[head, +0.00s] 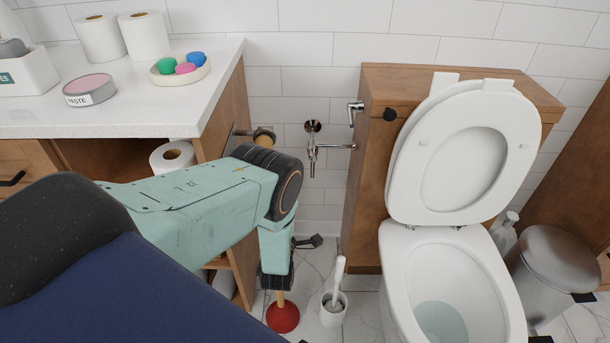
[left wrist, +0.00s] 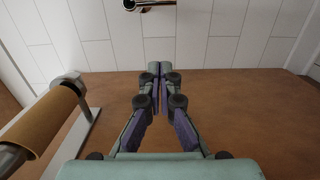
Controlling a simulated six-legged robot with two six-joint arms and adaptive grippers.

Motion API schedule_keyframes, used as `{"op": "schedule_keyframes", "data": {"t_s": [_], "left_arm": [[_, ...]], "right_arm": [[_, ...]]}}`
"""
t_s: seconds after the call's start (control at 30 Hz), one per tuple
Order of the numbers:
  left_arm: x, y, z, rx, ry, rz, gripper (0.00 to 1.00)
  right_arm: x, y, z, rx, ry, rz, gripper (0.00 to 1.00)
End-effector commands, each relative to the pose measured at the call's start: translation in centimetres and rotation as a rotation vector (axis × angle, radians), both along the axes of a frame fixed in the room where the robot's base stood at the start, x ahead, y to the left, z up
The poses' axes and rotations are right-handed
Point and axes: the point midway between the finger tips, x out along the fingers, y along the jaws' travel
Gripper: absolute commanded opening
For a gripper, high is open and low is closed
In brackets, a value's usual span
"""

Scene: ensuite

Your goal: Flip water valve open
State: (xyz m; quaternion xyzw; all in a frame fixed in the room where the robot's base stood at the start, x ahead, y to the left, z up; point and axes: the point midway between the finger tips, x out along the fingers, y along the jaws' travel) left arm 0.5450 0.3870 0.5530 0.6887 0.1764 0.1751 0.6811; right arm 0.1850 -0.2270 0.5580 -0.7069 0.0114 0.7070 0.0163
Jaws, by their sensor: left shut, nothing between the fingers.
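The water valve (head: 312,145) is a chrome fitting on the white tiled wall, between the wooden cabinet and the boxed toilet tank. A chrome pipe runs from it to the right. In the left wrist view, a chrome fitting (left wrist: 148,4), likely the valve, is cut off by the top edge. My left gripper (left wrist: 160,68) is shut and empty, its fingertips together and apart from the fitting. In the head view my left arm reaches in from the left, below the valve, and its fingers are mostly hidden. My right gripper is in neither view.
A holder with a bare cardboard roll (left wrist: 50,122) stands close on the left in the left wrist view. The toilet (head: 445,245) is at right, lid raised. A toilet brush (head: 334,300) and red plunger (head: 283,317) stand on the floor. A chrome flush lever (head: 355,112) is on the tank box.

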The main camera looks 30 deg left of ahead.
Motion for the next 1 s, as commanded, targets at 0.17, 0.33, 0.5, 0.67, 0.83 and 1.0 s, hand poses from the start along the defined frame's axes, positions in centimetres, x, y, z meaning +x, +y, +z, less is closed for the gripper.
{"op": "schedule_keyframes", "data": {"t_s": [0.17, 0.33, 0.5, 0.67, 0.83, 1.0], "left_arm": [[0.1, -0.1, 0.0, -0.001, 0.000, -0.001, 0.00], [0.3, 0.0, 0.0, 0.000, 0.000, -0.001, 0.00], [2.1, 1.0, -0.1, 0.001, -0.004, 0.001, 0.00], [4.6, 2.5, -0.2, 0.001, -0.003, 0.000, 0.00], [7.4, 4.0, -0.3, 0.002, -0.004, 0.000, 0.00], [9.8, 3.7, -0.3, -0.001, 0.000, -0.005, 0.00]], "right_arm": [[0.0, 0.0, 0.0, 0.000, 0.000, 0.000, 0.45], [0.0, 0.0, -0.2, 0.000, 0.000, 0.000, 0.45], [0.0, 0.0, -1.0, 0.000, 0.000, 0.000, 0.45], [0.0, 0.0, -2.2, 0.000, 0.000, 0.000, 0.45], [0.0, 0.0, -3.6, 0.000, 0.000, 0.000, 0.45], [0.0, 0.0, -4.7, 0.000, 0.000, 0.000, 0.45]]}}
